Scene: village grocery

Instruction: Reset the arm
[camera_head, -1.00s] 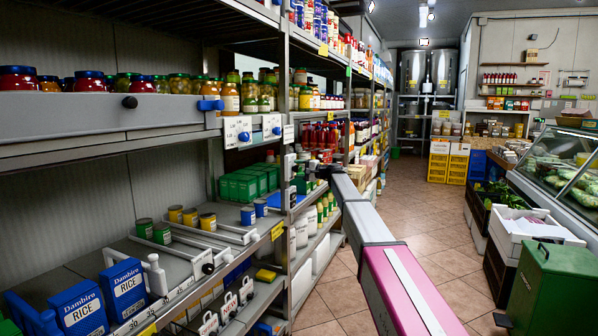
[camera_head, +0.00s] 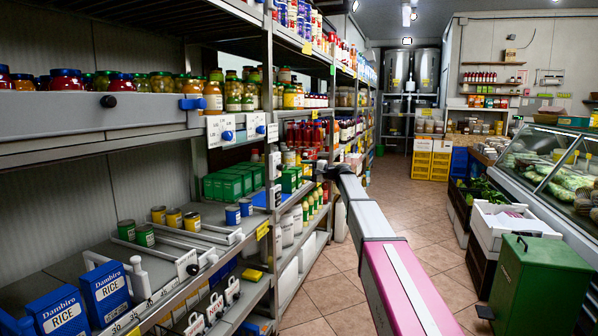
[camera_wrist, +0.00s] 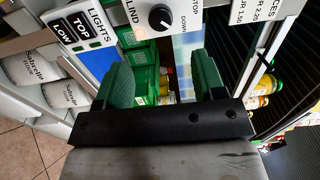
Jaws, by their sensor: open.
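My gripper (camera_wrist: 163,78) is open and empty in the wrist view, its two green-padded fingers spread apart. It faces a white control panel (camera_wrist: 140,22) with a black knob and "LIGHTS" and "BLIND" labels. Whether the fingertips touch the panel I cannot tell. In the head view my arm (camera_head: 385,245) reaches forward from the lower right. Its dark far end (camera_head: 325,170) is beside the shelf's front upright, near the green boxes (camera_head: 235,182). The fingers are too small to make out there.
The shelving (camera_head: 150,128) with jars, cans and rice boxes lines the left. White labelled containers (camera_wrist: 30,68) stand left of my gripper in the wrist view. The tiled aisle (camera_head: 405,205) is clear in the middle. A green bin (camera_head: 540,285) and a glass display counter (camera_head: 560,165) stand at right.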

